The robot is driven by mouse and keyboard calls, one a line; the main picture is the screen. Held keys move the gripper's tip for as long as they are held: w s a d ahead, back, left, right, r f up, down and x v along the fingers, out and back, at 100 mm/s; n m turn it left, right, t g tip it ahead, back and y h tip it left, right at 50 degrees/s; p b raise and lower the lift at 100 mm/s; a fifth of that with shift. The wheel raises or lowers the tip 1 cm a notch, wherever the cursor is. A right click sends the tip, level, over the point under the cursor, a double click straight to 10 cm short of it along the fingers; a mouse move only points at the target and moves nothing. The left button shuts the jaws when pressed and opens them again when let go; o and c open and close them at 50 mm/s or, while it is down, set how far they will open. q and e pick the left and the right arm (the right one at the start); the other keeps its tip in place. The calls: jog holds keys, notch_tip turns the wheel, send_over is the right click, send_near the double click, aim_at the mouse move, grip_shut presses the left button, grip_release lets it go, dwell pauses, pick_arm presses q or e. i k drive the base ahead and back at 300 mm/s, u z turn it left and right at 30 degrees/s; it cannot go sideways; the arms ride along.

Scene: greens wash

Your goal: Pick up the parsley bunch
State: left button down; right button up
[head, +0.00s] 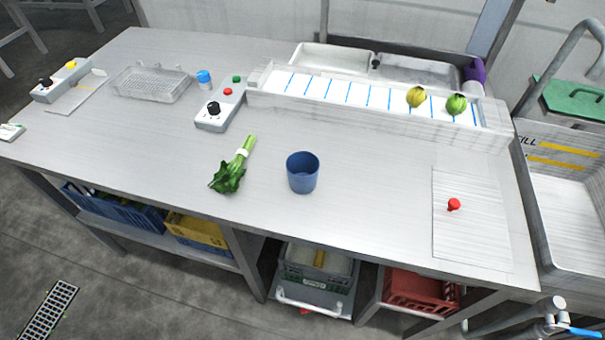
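The parsley bunch (231,171) lies on the steel worktop (370,215), left of the blue cup. Its dark leafy end points toward the front edge, and its pale green stems, with a white band around them, point back and slightly right. Nothing touches it. Neither of my grippers is in the head view.
A blue cup (303,174) stands just right of the parsley. Behind are a control box (221,105), a blue-capped jar (204,80), a wire basket (152,83) and a white marked channel (350,98) holding two round vegetables. A red knob (454,204) sits at right.

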aim_at(227, 180)
jog(key=z, duration=1.35)
jog(key=k, duration=1.1)
jog(key=u, duration=1.9)
jog(key=i, duration=0.5)
